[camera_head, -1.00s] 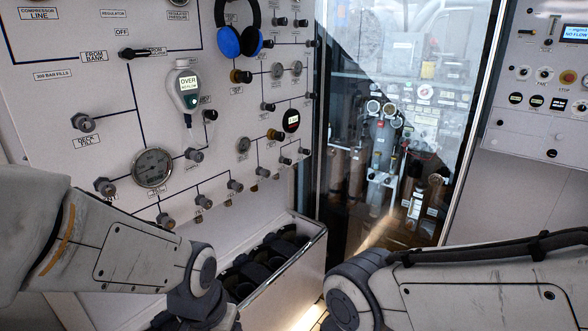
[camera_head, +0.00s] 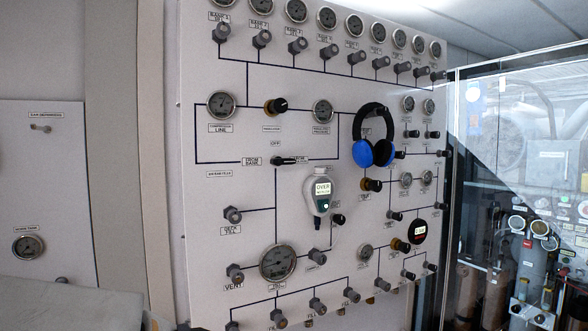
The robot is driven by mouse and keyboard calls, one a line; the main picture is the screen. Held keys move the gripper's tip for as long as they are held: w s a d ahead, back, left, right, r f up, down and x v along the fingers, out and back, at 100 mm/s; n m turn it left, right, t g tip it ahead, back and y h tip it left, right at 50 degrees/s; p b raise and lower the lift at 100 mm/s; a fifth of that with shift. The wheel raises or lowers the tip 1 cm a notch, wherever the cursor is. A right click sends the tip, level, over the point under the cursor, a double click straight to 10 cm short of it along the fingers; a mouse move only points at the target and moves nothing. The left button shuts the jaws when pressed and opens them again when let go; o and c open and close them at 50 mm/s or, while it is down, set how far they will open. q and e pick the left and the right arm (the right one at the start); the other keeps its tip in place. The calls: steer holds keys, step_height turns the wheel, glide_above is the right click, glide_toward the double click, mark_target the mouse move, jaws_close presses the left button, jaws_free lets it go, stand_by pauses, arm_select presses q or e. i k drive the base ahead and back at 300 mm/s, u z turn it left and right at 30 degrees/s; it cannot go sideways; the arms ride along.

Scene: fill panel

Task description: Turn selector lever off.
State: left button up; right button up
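The selector lever (camera_head: 288,160) is a small black handle on the white fill panel (camera_head: 225,185). It lies about level and its handle points right, over the label on that side. An OFF label (camera_head: 275,143) sits just above it, and a FROM BANK label (camera_head: 252,161) is to its left. Neither gripper is in view.
Blue and black headphones (camera_head: 374,140) hang right of the lever. A handheld meter (camera_head: 320,190) hangs just below right of it. Gauges, such as the large one (camera_head: 277,263), and several knobs stick out. A glass door (camera_head: 500,140) stands at right.

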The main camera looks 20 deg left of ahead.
mark_target(278, 160)
steer(key=u, duration=0.45)
steer(key=k, duration=0.55)
steer(key=u, duration=0.9)
steer(key=i, duration=0.65)
steer(key=z, duration=0.7)
steer(key=i, duration=0.6)
steer(key=z, duration=0.65)
